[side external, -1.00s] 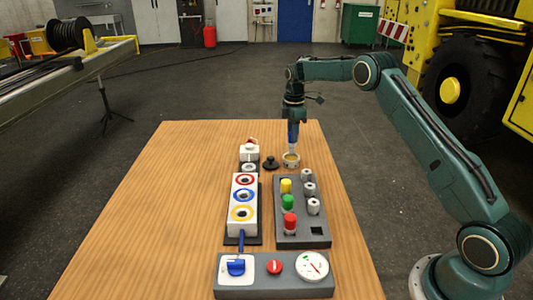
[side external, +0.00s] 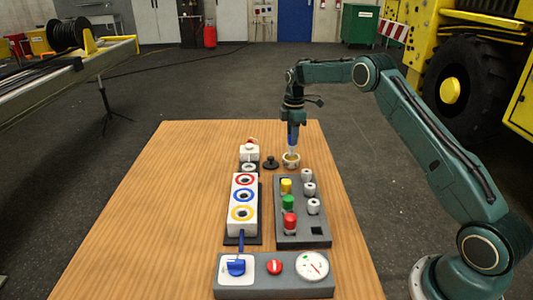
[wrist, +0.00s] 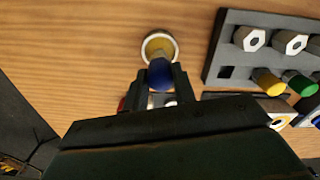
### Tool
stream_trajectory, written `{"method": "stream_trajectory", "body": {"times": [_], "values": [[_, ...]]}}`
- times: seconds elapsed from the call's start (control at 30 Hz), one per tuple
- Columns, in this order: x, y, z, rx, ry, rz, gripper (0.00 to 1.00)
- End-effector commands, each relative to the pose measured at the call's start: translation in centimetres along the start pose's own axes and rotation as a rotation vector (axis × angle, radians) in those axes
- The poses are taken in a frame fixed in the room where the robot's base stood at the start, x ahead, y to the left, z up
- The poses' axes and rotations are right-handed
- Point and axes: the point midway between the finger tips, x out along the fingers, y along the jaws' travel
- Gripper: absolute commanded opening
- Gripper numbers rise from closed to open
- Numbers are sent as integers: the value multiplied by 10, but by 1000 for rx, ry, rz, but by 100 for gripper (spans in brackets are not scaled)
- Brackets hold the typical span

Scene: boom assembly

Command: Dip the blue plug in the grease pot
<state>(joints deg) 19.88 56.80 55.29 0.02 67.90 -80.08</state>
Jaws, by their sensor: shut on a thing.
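My gripper (wrist: 160,90) is shut on the blue plug (wrist: 160,75), which points down with its pale lower end (side external: 292,151) at the bottom. The grease pot (side external: 291,163) is a small pale cup on the table, directly under the plug. In the wrist view the pot's round rim (wrist: 146,44) surrounds yellow grease (wrist: 159,45), and the plug covers the rim's near side. The plug's tip is at or just over the pot's mouth; I cannot tell if it touches the grease.
A black knobbed lid (side external: 270,163) lies left of the pot. A grey rack (side external: 302,235) with yellow, green and red plugs and several pale nuts is in front. A white block (side external: 243,225) with coloured rings stands to its left. The table's left side is clear.

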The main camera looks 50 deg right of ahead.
Motion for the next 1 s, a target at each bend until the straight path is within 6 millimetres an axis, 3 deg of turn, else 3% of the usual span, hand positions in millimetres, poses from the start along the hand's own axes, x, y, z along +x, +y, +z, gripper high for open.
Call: {"method": "stream_trajectory", "body": {"times": [1.0], "values": [[6,0,0,0,0,0,5]]}}
